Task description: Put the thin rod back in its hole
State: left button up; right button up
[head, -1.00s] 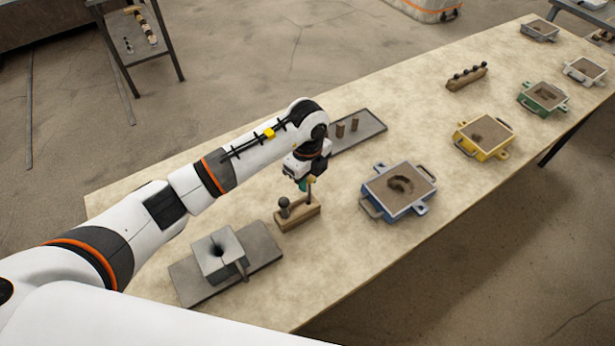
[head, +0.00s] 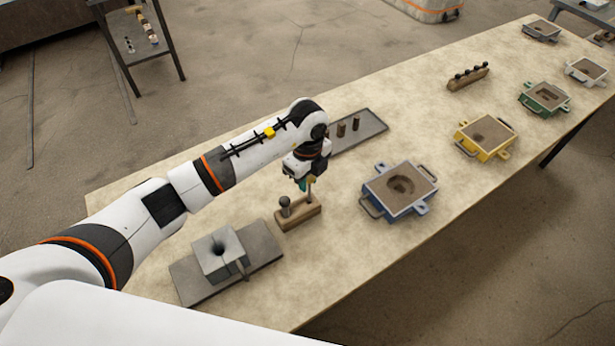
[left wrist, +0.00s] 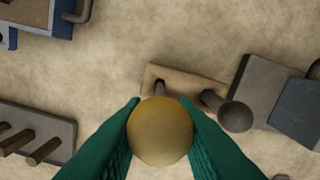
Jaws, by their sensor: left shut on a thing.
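My left gripper (head: 304,184) is shut on the thin rod (head: 309,194) and holds it upright over the right end of a small wooden block (head: 299,216). In the left wrist view, the rod's round brass-coloured knob (left wrist: 160,132) sits between the green fingers (left wrist: 160,140). The rod's lower end meets the wooden block (left wrist: 185,84) in the picture; I cannot tell whether it is in the hole, which is hidden. A thicker rod with a dark ball top (head: 285,204) stands at the block's other end. My right gripper is not in view.
A grey block with a dark opening (head: 219,254) stands on a flat plate (head: 262,242) at left. A blue moulding box (head: 400,190) is to the right, with a yellow one (head: 484,135) beyond. A tray (head: 368,130) with short pegs lies behind my gripper. Bare tabletop lies between.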

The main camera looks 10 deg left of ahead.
pick_arm(q)
jog(key=shift+f+b, duration=1.45)
jog(key=shift+f, duration=0.7)
jog(key=o, duration=1.5)
jog(key=shift+r, duration=0.1)
jog(key=shift+r+p, duration=2.4)
jog(key=shift+r, duration=0.6)
jog(key=shift+f, duration=0.1)
